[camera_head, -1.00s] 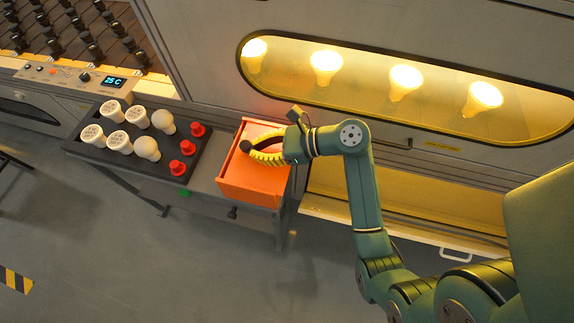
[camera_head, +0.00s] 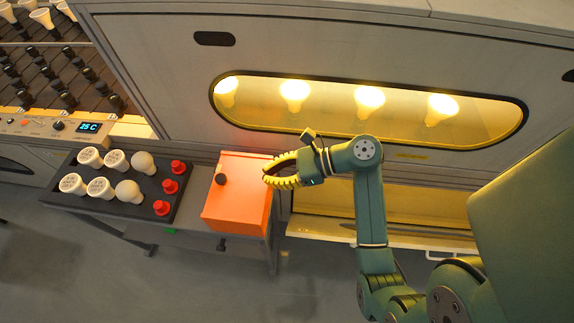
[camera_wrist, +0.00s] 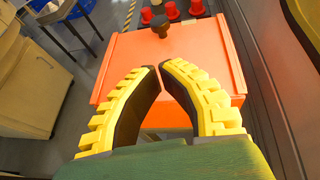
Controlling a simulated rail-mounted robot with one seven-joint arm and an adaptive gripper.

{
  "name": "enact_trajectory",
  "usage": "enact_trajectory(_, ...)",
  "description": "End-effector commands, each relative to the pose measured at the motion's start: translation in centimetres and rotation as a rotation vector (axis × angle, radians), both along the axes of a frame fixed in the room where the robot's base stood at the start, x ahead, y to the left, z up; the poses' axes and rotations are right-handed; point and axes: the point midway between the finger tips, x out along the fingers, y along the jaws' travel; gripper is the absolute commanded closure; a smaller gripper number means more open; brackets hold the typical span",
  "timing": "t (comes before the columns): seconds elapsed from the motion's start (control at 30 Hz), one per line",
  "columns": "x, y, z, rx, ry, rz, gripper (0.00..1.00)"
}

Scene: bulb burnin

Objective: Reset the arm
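My gripper (camera_head: 266,175) is in the head view at the right edge of the orange box (camera_head: 236,219). Its curved yellow-and-black fingers come together at the tips with only a thin gap, and they hold nothing. The box has a flat orange top with a dark knob (camera_head: 220,179), which stands clear to the left of my fingertips. In the wrist view, the fingertips (camera_wrist: 159,69) are over the orange top (camera_wrist: 124,60), with the knob (camera_wrist: 160,25) beyond them, apart. My arm is bent, coming in from the right.
A black tray (camera_head: 150,215) left of the box holds several white bulbs (camera_head: 128,191) and three red pieces (camera_head: 171,186). Behind is a large grey cabinet with a lit window (camera_head: 330,115) showing glowing bulbs. A panel reading 25 C (camera_head: 89,127) is at left. Open floor lies in front.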

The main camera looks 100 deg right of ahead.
Motion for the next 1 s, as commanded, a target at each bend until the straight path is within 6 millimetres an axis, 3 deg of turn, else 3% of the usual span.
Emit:
enact_trajectory(0.1, -2.3, 0.4, 1.1, -0.001, 0.000, -0.004, 1.00)
enact_trajectory(0.23, -3.6, 0.8, 1.5, 0.000, 0.000, -0.001, 1.00)
enact_trajectory(0.6, -3.7, 0.9, 1.6, -0.002, -0.002, 0.002, 1.00)
enact_trajectory(0.67, -2.7, 0.5, 3.1, -0.028, -0.031, 0.001, 1.00)
enact_trajectory(0.77, 0.4, -0.4, 8.1, -0.091, -0.150, -0.004, 1.00)
enact_trajectory(0.87, 4.4, -0.3, 15.6, -0.135, -0.359, 0.001, 1.00)
enact_trajectory(1.0, 8.2, 1.9, 26.8, -0.087, -0.715, 0.047, 1.00)
